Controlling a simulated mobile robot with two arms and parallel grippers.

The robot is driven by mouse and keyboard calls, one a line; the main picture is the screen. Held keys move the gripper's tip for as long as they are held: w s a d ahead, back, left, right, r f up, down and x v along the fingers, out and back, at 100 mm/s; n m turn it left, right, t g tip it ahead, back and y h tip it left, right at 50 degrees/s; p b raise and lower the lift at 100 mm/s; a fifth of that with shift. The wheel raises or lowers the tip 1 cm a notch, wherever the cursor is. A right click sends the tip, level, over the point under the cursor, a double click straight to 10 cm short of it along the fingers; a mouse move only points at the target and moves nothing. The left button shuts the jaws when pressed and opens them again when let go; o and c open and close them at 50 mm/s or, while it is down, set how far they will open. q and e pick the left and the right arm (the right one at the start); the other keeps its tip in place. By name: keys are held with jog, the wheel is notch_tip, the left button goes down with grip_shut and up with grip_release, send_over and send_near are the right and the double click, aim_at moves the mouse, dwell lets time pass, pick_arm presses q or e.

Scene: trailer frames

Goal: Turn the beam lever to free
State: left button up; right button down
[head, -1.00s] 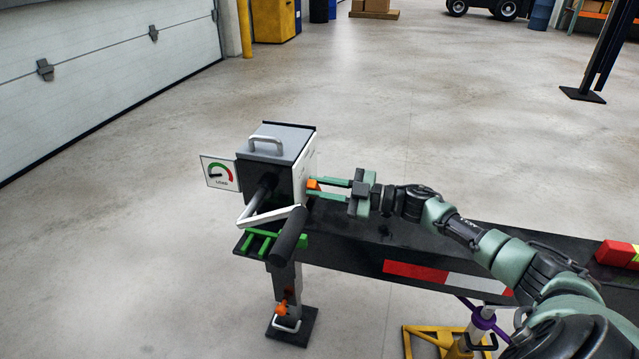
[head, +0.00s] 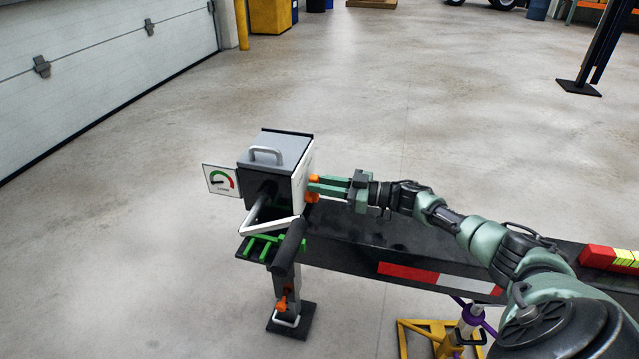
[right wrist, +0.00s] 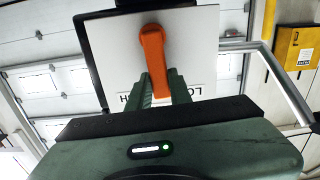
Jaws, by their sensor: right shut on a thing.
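The orange lever (head: 312,190) is on the white side panel (head: 303,172) of a grey box (head: 274,156). In the right wrist view the lever (right wrist: 152,60) has its rounded end up, and its lower part sits between my fingers. My right gripper (head: 316,186) is shut on the lever, its fingers close together at the panel. The fingers also show in the right wrist view (right wrist: 166,90). They hide part of the panel's lettering, so I cannot read it whole. My left gripper is out of view.
The box stands on a dark beam (head: 400,250) with a red and white strip. A crank with a black handle (head: 288,248) is at its front, beside a green rack (head: 262,246). A small gauge sign (head: 220,180) is at its left. The floor behind is clear.

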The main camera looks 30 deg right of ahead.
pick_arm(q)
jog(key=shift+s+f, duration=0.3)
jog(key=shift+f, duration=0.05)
pick_arm(e)
jog(key=shift+w+d+m, duration=0.1)
jog(key=shift+m, duration=0.2)
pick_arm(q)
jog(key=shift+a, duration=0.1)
pick_arm(e)
jog(key=c, duration=1.3)
grip_release()
jog(key=shift+d, duration=0.1)
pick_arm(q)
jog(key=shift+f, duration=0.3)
pick_arm(e)
jog(key=v, duration=0.7)
jog(key=shift+s+d, duration=0.2)
jog(key=shift+s, duration=0.05)
